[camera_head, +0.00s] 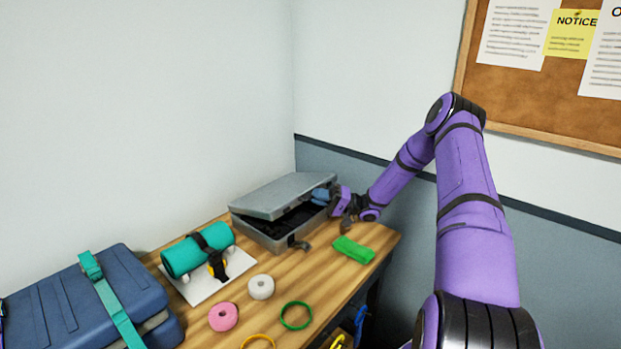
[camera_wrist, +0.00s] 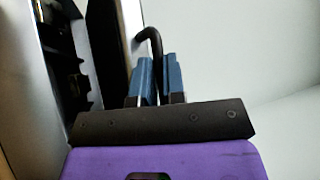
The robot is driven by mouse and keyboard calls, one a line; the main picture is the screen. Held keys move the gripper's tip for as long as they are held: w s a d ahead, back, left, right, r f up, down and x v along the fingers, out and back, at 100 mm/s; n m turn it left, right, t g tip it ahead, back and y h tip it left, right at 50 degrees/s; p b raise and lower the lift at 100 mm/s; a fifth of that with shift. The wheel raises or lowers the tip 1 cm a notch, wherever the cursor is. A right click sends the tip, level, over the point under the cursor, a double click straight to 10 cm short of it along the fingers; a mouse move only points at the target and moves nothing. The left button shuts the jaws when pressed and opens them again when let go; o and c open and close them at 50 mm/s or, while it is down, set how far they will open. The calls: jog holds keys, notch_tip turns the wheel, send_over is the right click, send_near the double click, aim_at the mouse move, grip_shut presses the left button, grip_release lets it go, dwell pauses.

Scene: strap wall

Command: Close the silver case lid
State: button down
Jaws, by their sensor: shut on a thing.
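The silver case (camera_head: 262,231) stands at the back of the wooden table. Its lid (camera_head: 275,194) is tilted partly open, with a dark gap and dark interior showing below it. My gripper (camera_head: 322,195) is at the right end of the lid. In the wrist view, my gripper's two blue fingers (camera_wrist: 158,80) are shut on a black curved piece (camera_wrist: 153,42) that looks like a handle on the case. The grip itself is partly hidden in the head view. The case's dark interior (camera_wrist: 75,60) shows at the left of the wrist view.
A dark latch or strap end (camera_head: 299,244) lies at the case's front. A green folded cloth (camera_head: 354,250) is near the right table edge. A teal roll (camera_head: 197,251), a blue case (camera_head: 75,302) and tape rolls (camera_head: 261,287) occupy the left and front. The wall is close behind.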

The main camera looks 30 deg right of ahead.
jog(key=shift+s+f, duration=0.15)
jog(key=shift+f, duration=1.15)
jog(key=shift+s+f, duration=0.15)
jog(key=shift+f, duration=1.15)
jog(key=c, duration=1.5)
grip_release()
jog(key=shift+o, duration=0.2)
jog(key=shift+r, duration=0.1)
jog(key=s+a+r, duration=0.2)
jog(key=s, duration=0.5)
jog(key=s+a+r, duration=0.2)
jog(key=s, duration=0.6)
jog(key=shift+s+a+r, duration=0.15)
jog(key=shift+s+r, duration=0.1)
jog(key=shift+r, duration=0.1)
